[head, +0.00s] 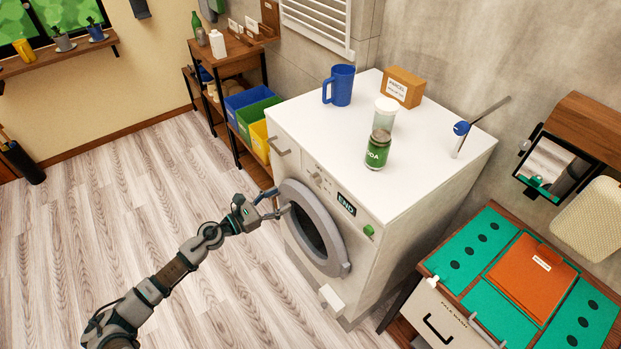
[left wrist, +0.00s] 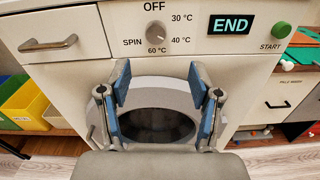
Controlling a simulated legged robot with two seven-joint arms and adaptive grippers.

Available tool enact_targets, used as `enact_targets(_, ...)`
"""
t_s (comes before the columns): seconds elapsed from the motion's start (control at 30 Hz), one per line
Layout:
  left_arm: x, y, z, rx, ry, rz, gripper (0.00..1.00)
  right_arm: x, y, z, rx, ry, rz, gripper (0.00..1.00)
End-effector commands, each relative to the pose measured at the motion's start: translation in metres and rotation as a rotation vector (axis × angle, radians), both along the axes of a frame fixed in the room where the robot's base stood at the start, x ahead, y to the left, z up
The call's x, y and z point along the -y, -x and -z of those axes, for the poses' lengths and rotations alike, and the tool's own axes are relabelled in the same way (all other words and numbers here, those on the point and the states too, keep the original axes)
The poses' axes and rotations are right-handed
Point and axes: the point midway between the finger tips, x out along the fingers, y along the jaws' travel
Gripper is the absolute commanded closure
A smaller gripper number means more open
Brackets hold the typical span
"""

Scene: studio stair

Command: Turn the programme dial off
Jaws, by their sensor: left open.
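The programme dial is a small round grey knob (left wrist: 155,31) on the washing machine's front panel. OFF is printed above it, SPIN to its left, and 30, 40 and 60 °C to its right and below. I cannot tell where its pointer stands. It also shows small in the head view (head: 316,176). My left gripper (head: 281,201) is open and empty in front of the machine, beside the round door and below the dial. In the left wrist view its blue-padded fingers (left wrist: 159,76) are spread apart under the dial, not touching it. My right gripper is not in view.
The panel also has a drawer handle (left wrist: 48,44), an END display (left wrist: 231,24) and a green START button (left wrist: 281,30).

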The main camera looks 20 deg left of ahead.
Motion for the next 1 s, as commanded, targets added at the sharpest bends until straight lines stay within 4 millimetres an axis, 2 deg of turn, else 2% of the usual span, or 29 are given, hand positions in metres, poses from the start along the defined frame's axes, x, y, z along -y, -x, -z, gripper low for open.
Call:
enact_targets(0.03,0.006,-0.011,-0.006,0.005,0.003,0.001,0.36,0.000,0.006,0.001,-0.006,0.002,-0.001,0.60)
enact_targets(0.27,0.034,-0.055,-0.003,0.001,0.015,-0.002,0.36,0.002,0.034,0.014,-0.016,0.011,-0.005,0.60)
enact_targets(0.5,0.061,-0.088,0.000,-0.001,0.013,-0.002,0.36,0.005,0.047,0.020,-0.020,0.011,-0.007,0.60)
enact_targets(0.73,0.075,-0.099,0.000,-0.001,0.007,-0.001,0.36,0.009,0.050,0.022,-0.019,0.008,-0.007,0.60)
enact_targets(0.97,0.072,-0.100,0.001,-0.001,0.008,-0.002,0.36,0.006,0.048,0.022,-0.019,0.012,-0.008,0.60)
enact_targets(1.0,0.071,-0.100,0.001,-0.001,0.010,-0.003,0.41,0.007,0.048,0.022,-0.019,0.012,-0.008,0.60)
